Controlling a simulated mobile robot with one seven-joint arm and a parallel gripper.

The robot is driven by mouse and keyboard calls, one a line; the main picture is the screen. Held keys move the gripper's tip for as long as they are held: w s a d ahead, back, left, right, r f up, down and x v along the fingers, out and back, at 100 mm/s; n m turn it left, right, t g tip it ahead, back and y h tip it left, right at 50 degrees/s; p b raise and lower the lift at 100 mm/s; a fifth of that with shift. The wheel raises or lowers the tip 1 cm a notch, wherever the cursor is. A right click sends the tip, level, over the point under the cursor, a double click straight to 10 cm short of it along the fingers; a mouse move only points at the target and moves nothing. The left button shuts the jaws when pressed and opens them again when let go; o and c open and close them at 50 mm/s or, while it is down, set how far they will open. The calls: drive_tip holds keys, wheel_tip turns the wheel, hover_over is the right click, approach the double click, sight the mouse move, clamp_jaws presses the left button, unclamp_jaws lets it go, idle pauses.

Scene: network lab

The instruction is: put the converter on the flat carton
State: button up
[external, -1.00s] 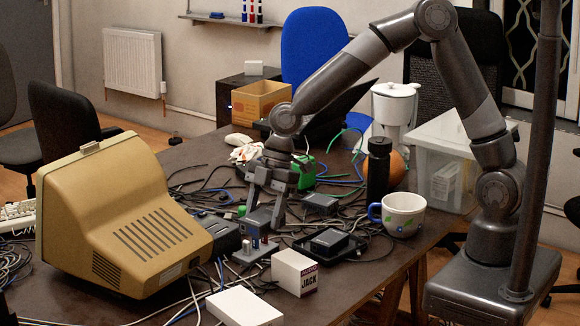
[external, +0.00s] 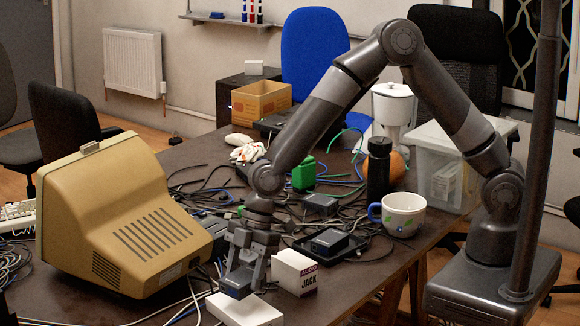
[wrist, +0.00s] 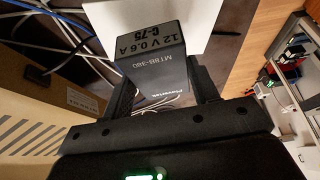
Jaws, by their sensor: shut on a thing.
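The converter (wrist: 155,72) is a dark blue-grey block with printed text, between my fingers in the wrist view. In the external view the converter (external: 235,289) shows low between the jaws. My gripper (external: 244,280) is shut on it and points down. The flat carton (external: 252,313) is a low white box at the front edge of the table. It also shows in the wrist view (wrist: 190,17), partly hidden behind the converter. The converter is over or at the carton's back left part. I cannot tell whether they touch.
A small white box marked JACK (external: 294,274) stands close on the right of my gripper. The beige monitor (external: 125,215) is close on the left. A tray with a dark device (external: 328,240), a mug (external: 403,212) and many cables lie farther back.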

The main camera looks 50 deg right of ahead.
sight(245, 291)
drive_tip(key=shift+a+f, duration=0.1)
drive_tip(key=shift+a, duration=0.1)
drive_tip(key=shift+f, duration=2)
drive_tip(key=shift+f, duration=0.1)
drive_tip(key=o, duration=1.2)
drive_tip(key=shift+c, duration=0.2)
drive_tip(key=v, duration=1.2)
